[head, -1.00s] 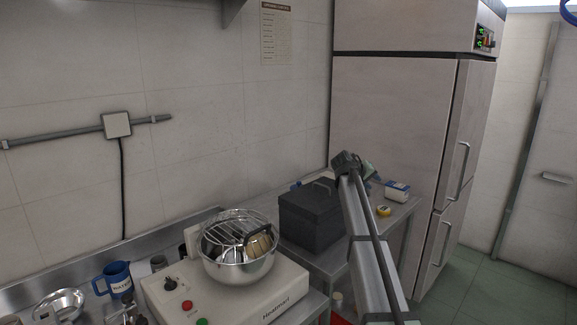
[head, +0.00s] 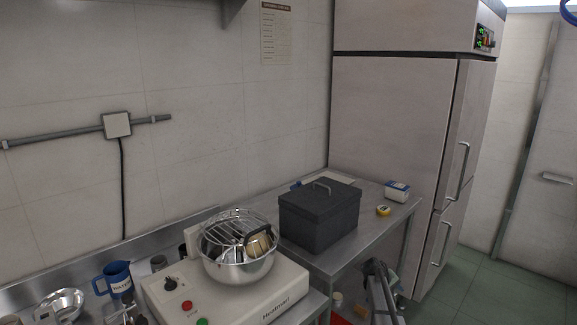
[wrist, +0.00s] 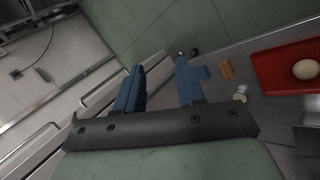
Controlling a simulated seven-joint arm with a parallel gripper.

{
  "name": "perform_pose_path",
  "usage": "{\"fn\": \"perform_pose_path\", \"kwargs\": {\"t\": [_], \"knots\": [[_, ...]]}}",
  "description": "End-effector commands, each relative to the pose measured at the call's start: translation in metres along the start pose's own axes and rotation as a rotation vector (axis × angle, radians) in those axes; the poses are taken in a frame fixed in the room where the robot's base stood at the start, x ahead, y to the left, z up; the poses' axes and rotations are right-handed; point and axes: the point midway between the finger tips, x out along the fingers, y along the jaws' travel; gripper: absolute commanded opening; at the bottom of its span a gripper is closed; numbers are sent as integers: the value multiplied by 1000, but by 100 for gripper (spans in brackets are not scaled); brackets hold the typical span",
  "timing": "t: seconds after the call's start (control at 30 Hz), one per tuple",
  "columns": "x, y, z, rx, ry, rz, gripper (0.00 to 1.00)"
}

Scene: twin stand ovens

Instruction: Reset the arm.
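My arm (head: 380,292) shows low in the head view, in front of the steel table's front edge and below the table top. The fingertips cannot be made out there. In the wrist view my gripper (wrist: 158,68) has two blue fingers standing apart, with nothing between them. Beyond the fingers are a green floor or panel and pale edges.
A steel table (head: 385,222) holds a dark lidded box (head: 320,220), a white-and-blue tub (head: 397,190) and a yellow roll (head: 383,210). A metal bowl (head: 235,270) sits on a white appliance (head: 160,295). A red tray (wrist: 285,85) holds a round pale item (wrist: 305,69). A tall fridge (head: 395,120) stands behind.

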Motion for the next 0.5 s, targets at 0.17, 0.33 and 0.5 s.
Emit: {"fn": "perform_pose_path", "kwargs": {"t": [0.17,0.33,0.5], "knots": [[27,-80,59,-6,-60,-99,38],[30,-160,125,-5,-127,-209,38],[26,-233,195,-3,-203,-313,38]]}}
